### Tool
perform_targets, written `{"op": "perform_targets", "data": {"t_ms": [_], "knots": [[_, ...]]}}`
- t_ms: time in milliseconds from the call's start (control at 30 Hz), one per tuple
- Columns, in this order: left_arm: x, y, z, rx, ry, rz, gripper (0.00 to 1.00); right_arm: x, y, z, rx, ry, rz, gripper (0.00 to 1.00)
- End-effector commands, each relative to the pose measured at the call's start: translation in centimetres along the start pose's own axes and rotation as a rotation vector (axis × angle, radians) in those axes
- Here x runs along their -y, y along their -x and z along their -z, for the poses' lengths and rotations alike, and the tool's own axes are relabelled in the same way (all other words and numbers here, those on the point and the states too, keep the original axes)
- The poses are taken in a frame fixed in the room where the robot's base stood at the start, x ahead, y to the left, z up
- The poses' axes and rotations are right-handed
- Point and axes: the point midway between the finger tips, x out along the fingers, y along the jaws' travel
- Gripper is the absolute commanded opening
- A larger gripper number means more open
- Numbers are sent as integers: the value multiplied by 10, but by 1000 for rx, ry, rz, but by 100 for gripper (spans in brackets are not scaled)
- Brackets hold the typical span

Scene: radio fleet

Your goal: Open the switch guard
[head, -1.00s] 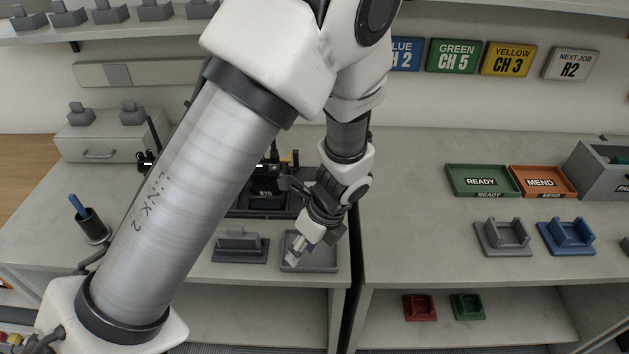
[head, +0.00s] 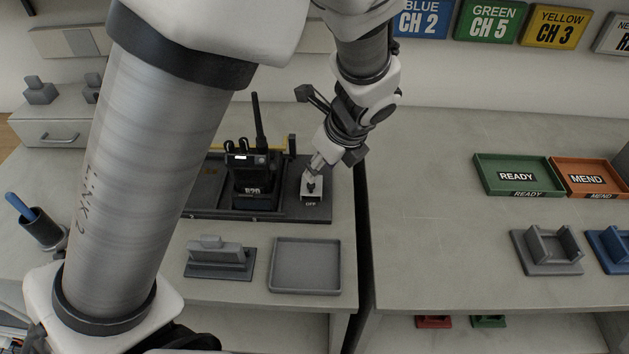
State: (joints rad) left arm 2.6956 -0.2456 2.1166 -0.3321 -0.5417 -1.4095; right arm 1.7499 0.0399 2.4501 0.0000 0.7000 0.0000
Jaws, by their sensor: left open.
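The switch box (head: 312,191) stands at the right end of a dark base board, with an OFF label on its front. A small dark part shows on its top; I cannot tell whether this is the guard or the switch, nor how the guard stands. My left gripper (head: 317,171) points down with its fingertips right at the top of the switch box and partly covers it. Its jaws are open, and I cannot tell whether they touch it. My right gripper is not in view.
A black radio (head: 253,175) marked R20 stands upright on the board left of the switch box. In front are an empty grey tray (head: 305,291) and a grey holder (head: 221,258). Green (head: 518,176) and orange (head: 590,180) trays stand to the right, past a gap between the tables.

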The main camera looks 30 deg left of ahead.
Motion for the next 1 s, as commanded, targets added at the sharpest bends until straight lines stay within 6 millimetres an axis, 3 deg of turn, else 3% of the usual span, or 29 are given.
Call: {"op": "perform_targets", "data": {"t_ms": [100, 300, 600, 633, 733, 767, 1000], "knots": [[-1, -27, 2, -4, -2, -4, 43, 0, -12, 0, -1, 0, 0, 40], [-1, -60, 2, -3, -1, -2, 43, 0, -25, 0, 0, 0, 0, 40], [0, -65, 0, 0, 0, 0, 43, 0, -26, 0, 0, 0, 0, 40], [0, -65, 0, 0, 0, 0, 39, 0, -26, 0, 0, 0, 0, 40], [0, -65, 0, 0, 0, 0, 4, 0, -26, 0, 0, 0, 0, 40], [0, -65, 0, 0, -1, 0, 0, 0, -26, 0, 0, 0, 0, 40], [0, -64, 0, -2, -1, -2, 0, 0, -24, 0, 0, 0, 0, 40]]}}
